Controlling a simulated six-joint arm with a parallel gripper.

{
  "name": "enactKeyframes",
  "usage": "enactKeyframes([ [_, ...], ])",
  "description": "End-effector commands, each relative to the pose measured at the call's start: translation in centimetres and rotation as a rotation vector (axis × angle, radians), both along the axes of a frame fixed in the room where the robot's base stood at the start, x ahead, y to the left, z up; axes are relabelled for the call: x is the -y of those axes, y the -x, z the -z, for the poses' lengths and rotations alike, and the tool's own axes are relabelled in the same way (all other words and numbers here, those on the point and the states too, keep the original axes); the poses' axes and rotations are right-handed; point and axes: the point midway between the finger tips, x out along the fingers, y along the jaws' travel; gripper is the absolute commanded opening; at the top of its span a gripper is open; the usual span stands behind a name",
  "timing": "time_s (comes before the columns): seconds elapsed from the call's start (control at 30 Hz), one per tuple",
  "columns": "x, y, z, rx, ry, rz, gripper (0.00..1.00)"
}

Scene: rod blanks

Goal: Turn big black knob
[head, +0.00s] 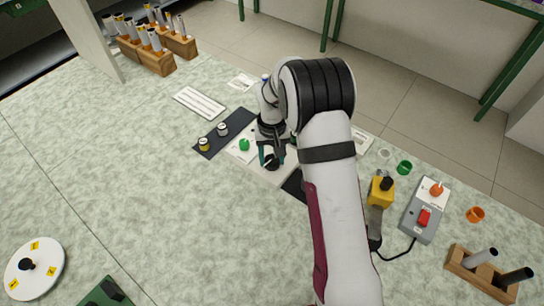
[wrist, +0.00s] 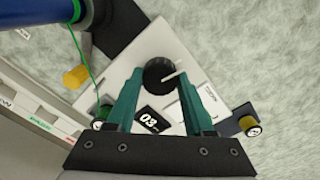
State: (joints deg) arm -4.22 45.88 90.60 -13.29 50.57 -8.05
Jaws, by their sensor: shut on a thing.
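The big black knob (wrist: 157,74) has a white pointer line and sits on a light grey panel (wrist: 125,75) in the wrist view. In the head view my gripper (head: 270,155) reaches down to the black knob (head: 272,164), which is partly hidden by the fingers. My arm hides the right part of the panel.
A green knob (head: 244,144) is close to the left of the gripper. A dark plate with a yellow knob (head: 204,144) and a silver knob (head: 223,128) lies further left. A grey box with a red switch (head: 424,218) stands right of my arm.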

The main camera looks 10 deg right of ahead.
Motion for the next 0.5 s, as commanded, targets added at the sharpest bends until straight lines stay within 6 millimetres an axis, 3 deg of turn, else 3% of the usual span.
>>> enactKeyframes([
  [0.03, -0.01, 0.0, -0.02, 0.0, 0.0, 0.0, 0.21],
  [0.17, -0.01, 0.0, -0.03, 0.0, 0.0, 0.0, 0.0],
  [0.27, -0.01, 0.0, -0.02, -0.001, 0.0, -0.029, 0.0],
  [0.5, 0.0, 0.01, 0.01, -0.002, 0.001, -0.324, 0.0],
])
